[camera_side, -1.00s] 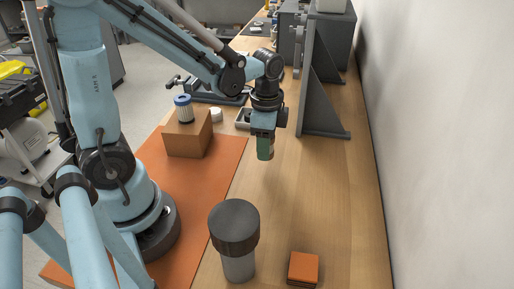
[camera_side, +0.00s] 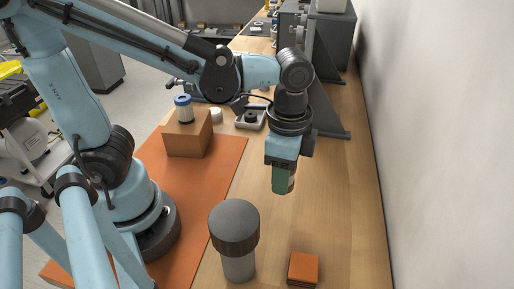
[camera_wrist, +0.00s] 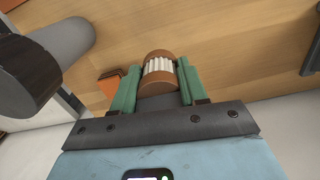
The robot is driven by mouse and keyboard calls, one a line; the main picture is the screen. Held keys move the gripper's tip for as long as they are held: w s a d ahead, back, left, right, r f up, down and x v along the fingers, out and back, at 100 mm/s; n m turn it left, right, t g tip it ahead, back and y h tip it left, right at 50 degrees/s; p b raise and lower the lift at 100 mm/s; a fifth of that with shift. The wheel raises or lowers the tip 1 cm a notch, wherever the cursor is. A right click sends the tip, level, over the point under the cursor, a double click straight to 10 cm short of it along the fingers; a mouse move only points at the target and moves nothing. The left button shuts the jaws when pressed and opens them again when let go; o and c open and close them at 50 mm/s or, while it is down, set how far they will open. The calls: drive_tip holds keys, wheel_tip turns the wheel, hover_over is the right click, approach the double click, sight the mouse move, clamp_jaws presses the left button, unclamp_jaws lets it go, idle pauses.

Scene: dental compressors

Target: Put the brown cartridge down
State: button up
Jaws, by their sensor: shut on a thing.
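The brown cartridge (camera_wrist: 159,68) has brown end caps and a white pleated middle. It shows between the two green fingers of my gripper (camera_wrist: 157,88) in the wrist view. In the side view my gripper (camera_side: 283,180) hangs above the wooden bench, shut on the cartridge. There only a brown sliver of the cartridge (camera_side: 292,183) shows behind the green finger. The cartridge appears to be held above the bench.
A grey cylinder with a dark cap (camera_side: 235,235) stands at the front. An orange-brown stack of squares (camera_side: 303,268) lies to its right. A blue-capped filter (camera_side: 184,108) stands on a brown box (camera_side: 187,135). Bare bench (camera_side: 335,205) lies to the right.

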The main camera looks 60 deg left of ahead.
sight(279, 215)
drive_tip(key=shift+f, duration=4.7)
drive_tip(key=shift+f, duration=0.15)
drive_tip(key=o, duration=1.1)
drive_tip(key=shift+c, duration=0.2)
wheel_tip(279, 215, up, 12)
drive_tip(key=shift+r, duration=0.1)
drive_tip(key=w+a+r+n+t, duration=0.1)
drive_tip(key=w+a+n+t, duration=0.1)
drive_tip(key=a+n+t, duration=0.5)
drive_tip(key=a+n, duration=0.3)
drive_tip(key=a, duration=0.1)
drive_tip(key=shift+w+a+r, duration=0.15)
drive_tip(key=shift+w+a, duration=0.15)
drive_tip(key=shift+w, duration=0.05)
